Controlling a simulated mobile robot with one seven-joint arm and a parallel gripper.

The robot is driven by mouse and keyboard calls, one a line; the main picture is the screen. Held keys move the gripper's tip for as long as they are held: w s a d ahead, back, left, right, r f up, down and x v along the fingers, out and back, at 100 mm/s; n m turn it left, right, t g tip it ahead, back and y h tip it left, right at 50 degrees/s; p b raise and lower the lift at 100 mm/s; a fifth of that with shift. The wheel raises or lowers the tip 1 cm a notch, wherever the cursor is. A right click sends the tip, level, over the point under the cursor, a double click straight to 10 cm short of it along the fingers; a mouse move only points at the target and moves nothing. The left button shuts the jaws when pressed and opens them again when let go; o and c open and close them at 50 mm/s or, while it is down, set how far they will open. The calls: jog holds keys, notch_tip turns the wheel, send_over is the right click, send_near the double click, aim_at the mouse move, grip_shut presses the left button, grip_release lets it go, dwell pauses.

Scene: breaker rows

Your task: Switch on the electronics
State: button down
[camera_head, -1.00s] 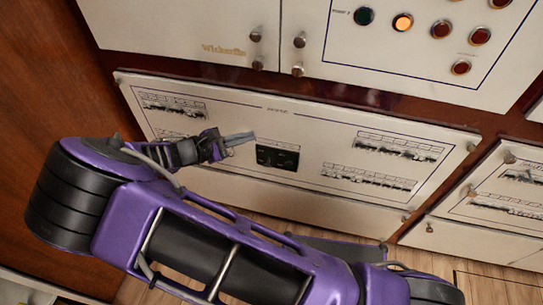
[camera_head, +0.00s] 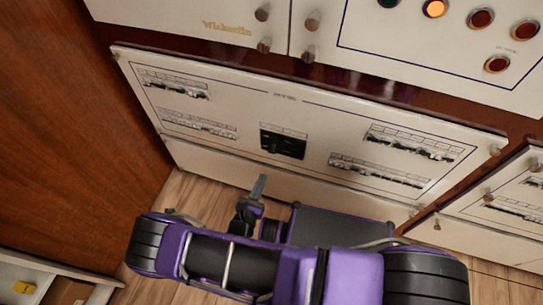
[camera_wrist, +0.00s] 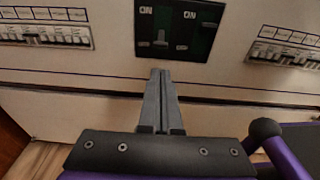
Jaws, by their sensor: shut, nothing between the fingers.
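A white breaker panel (camera_head: 240,100) fills the middle of the head view. It carries several rows of small breakers, such as the upper left row (camera_head: 172,84) and the lower right row (camera_head: 378,170). A dark switch block (camera_head: 283,142) sits at its centre. My gripper (camera_head: 260,181) is shut and empty, just below the switch block. In the wrist view its fingertips (camera_wrist: 161,72) point at the panel just under the block; contact is unclear.
An upper cabinet (camera_head: 190,12) with knobs and round red and orange buttons (camera_head: 435,8) is above. Another breaker panel (camera_head: 515,200) stands at the right. A brown wooden wall (camera_head: 70,130) is at the left. Wooden floor (camera_head: 180,190) shows below.

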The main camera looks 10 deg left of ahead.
aim_at(272, 152)
jog(key=w, duration=0.6)
jog(key=w+f+b, duration=0.1)
jog(key=w, duration=0.3)
jog(key=shift+d, duration=0.4)
jog(key=shift+s+a+r+g, duration=0.1)
jog(key=shift+a+r+g, duration=0.05)
jog(key=shift+g, duration=0.15)
jog(key=shift+p, duration=0.3)
